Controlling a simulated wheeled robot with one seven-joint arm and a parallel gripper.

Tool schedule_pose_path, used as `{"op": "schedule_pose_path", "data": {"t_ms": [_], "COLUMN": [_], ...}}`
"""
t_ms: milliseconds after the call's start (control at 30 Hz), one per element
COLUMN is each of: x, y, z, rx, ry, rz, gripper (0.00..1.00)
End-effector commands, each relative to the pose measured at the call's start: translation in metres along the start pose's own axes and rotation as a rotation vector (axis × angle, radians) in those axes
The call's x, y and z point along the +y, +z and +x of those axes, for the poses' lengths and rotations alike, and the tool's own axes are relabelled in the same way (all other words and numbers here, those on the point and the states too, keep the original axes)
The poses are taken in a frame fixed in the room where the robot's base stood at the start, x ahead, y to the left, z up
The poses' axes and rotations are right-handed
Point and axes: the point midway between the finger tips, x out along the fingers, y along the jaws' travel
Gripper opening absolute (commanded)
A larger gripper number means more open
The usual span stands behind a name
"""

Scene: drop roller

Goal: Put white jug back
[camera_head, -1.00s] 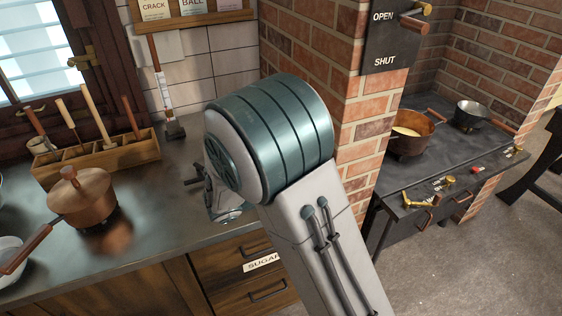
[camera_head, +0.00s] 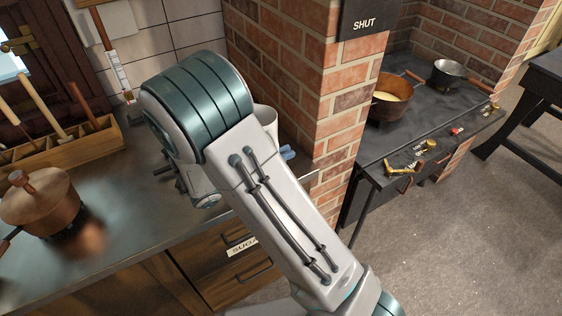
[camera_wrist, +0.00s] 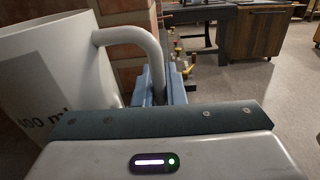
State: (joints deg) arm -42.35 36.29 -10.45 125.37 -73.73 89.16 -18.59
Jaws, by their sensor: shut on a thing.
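The white jug (camera_wrist: 55,80) is large at the left of the wrist view, with dark "ml" lettering on its side. Its curved handle (camera_wrist: 135,38) runs down between the blue fingers of my gripper (camera_wrist: 160,85), which is shut on it. In the head view, only part of the white jug (camera_head: 265,117) shows behind my arm, near the brick pillar. A blue bit of my gripper (camera_head: 287,153) shows beside it. The jug's base is hidden in both views.
The brick pillar (camera_head: 295,85) stands close to the jug. A copper pot (camera_head: 42,205) and a wooden tool rack (camera_head: 65,145) are on the metal counter (camera_head: 130,190) at left. A stove (camera_head: 415,125) with two pans is beyond the pillar.

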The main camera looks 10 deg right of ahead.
Motion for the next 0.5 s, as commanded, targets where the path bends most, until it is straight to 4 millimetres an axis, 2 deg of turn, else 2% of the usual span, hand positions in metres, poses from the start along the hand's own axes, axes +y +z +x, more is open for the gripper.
{"op": "schedule_pose_path", "data": {"t_ms": [200,500], "x": [0.0,0.0], "y": [-0.026,-0.029], "z": [0.0,0.0], "rx": [-0.001,0.0], "ry": [0.001,0.001], "rz": [0.0,0.002], "gripper": [0.0,0.0]}}
